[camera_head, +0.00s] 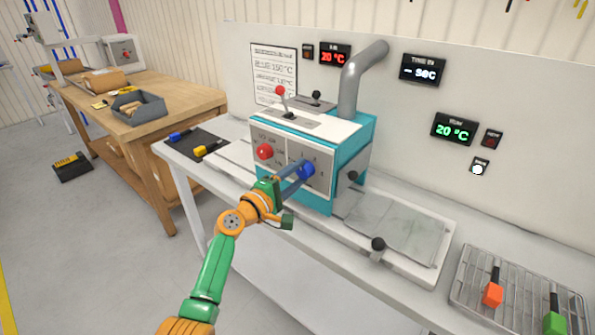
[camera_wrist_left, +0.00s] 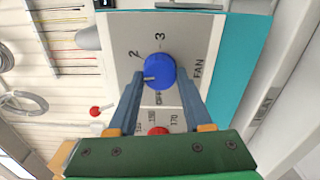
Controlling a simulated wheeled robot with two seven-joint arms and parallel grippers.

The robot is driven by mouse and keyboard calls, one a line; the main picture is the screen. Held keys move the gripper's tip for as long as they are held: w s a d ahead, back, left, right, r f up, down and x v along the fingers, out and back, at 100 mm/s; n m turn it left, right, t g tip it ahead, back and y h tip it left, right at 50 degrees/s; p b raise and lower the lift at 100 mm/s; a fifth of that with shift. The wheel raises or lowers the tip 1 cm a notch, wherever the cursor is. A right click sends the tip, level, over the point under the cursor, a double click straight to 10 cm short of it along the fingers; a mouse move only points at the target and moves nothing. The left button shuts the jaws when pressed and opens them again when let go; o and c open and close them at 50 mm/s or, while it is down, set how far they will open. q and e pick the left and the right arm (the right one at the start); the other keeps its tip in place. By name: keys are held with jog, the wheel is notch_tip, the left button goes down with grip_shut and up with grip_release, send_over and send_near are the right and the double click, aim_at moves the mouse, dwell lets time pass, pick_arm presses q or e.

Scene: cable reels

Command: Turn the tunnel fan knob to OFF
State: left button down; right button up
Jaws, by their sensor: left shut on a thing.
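The blue fan knob (camera_head: 306,170) sits on the grey front panel of the white and teal machine (camera_head: 345,150). My left gripper (camera_head: 293,177) reaches it from the front and is shut on it. In the left wrist view the blue knob (camera_wrist_left: 161,70) is between the two finger tips of my left gripper (camera_wrist_left: 160,82). Markings 2, 3 and FAN show around it; lettering just below it is partly hidden. A small grey pointer mark shows at the knob's lower left edge. My right gripper is not in view.
A red knob (camera_head: 264,151) is left of the blue one on the same panel. Levers with black balls (camera_head: 378,244) stick out at the machine's right. A wire rack (camera_head: 520,290) with tools is at the right end of the bench. A wooden table (camera_head: 150,100) stands behind left.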

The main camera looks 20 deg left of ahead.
pick_arm(q)
jog(key=n+p, duration=0.1)
jog(key=n, duration=0.3)
jog(key=shift+n+p, duration=0.3)
jog(key=n+p, duration=0.1)
jog(key=n, duration=0.2)
jog(key=shift+d+f+n, duration=0.1)
jog(key=shift+n, duration=0.3)
jog(key=n+p, duration=0.2)
jog(key=n, duration=0.2)
jog(key=shift+f, duration=0.1)
jog(key=shift+s+d+f+n+p, duration=0.1)
jog(key=shift+n+p, duration=0.7)
jog(key=shift+n, duration=1.3)
jog(key=shift+c, duration=1.6)
grip_release()
